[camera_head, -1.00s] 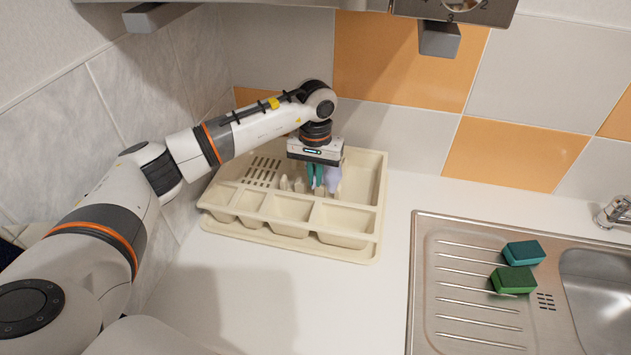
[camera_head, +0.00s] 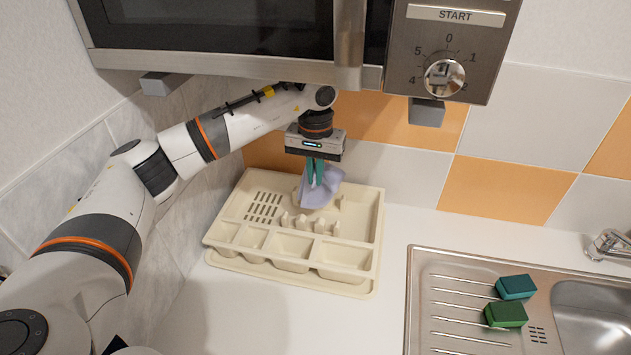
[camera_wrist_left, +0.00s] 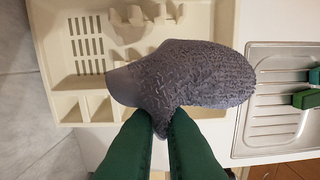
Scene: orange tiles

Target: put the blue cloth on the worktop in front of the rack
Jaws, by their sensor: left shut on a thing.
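The blue cloth (camera_head: 322,187) looks pale lavender-blue in the head view and hangs from my left gripper (camera_head: 315,180). The green fingers are shut on it above the back part of the cream rack (camera_head: 226,205). In the left wrist view, the textured cloth (camera_wrist_left: 195,75) shows grey-purple, pinched between the fingertips (camera_wrist_left: 160,125), with the rack (camera_wrist_left: 45,30) behind it. The white worktop (camera_head: 300,320) in front of the rack is bare. My right gripper is not in view.
A steel sink (camera_head: 430,305) with a ribbed drainer is at the right. A teal sponge (camera_head: 516,287) and a green sponge (camera_head: 506,314) lie on it. A microwave (camera_head: 220,40) hangs low above the arm. A tiled wall (camera_head: 500,185) stands behind.

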